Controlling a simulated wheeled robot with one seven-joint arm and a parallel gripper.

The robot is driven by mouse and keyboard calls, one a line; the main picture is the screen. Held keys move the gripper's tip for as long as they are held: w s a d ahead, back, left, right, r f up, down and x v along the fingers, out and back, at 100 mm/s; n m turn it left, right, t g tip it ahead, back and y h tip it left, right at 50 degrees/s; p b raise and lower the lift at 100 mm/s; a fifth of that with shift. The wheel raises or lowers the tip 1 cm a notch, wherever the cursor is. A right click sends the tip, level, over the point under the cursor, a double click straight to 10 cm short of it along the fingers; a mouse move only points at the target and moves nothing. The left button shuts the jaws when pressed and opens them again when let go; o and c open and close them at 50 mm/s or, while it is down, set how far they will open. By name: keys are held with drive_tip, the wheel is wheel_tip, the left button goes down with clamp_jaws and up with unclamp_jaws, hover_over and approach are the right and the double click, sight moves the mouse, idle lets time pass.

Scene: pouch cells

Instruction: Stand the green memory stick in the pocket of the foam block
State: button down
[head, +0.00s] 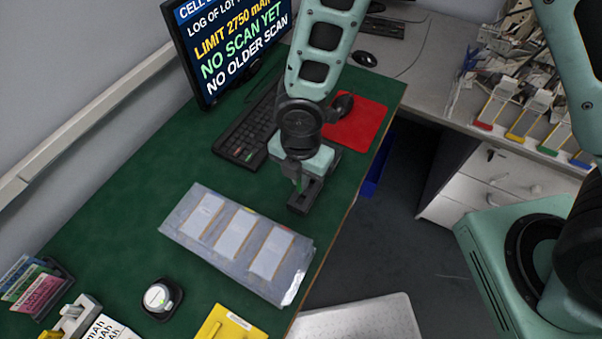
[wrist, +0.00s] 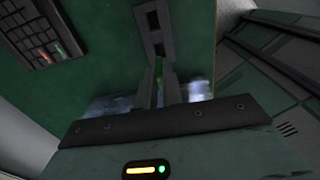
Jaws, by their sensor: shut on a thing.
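My gripper (head: 299,178) points down over the desk and is shut on the green memory stick (head: 299,186), which shows as a thin green sliver. In the wrist view my gripper's fingers (wrist: 159,78) close on the stick (wrist: 158,68), mostly hidden between them. The dark foam block (head: 304,202) lies on the green desk mat right under my gripper.
A grey tray (head: 178,224) with three pale pouches lies in front of the block. A keyboard (head: 235,158) and a monitor (head: 230,50) stand behind left. A red mouse mat (head: 368,125) lies behind right. The desk's right edge is close to the block.

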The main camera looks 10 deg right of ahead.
sight(301, 190)
drive_tip(key=shift+f+b, duration=2.2)
drive_tip(key=shift+f, duration=0.65)
drive_tip(key=c, duration=1.5)
unclamp_jaws()
drive_tip(key=shift+r, duration=0.1)
wheel_tip(301, 190, up, 17)
drive_tip(key=shift+r+p, duration=0.15)
drive_tip(key=shift+p, duration=0.7)
drive_tip(key=s+d+r+m, duration=0.2)
drive_tip(key=s+m, duration=0.1)
drive_tip(key=m, duration=0.4)
drive_tip(key=s+d+r+m, duration=0.2)
drive_tip(key=s+d+m, duration=0.1)
drive_tip(key=m, duration=0.3)
drive_tip(key=s+d+r+m, duration=0.3)
drive_tip(key=s+m, duration=0.2)
drive_tip(key=m, duration=0.2)
drive_tip(key=shift+s+m+y, duration=0.1)
drive_tip(key=shift+m+y, duration=0.2)
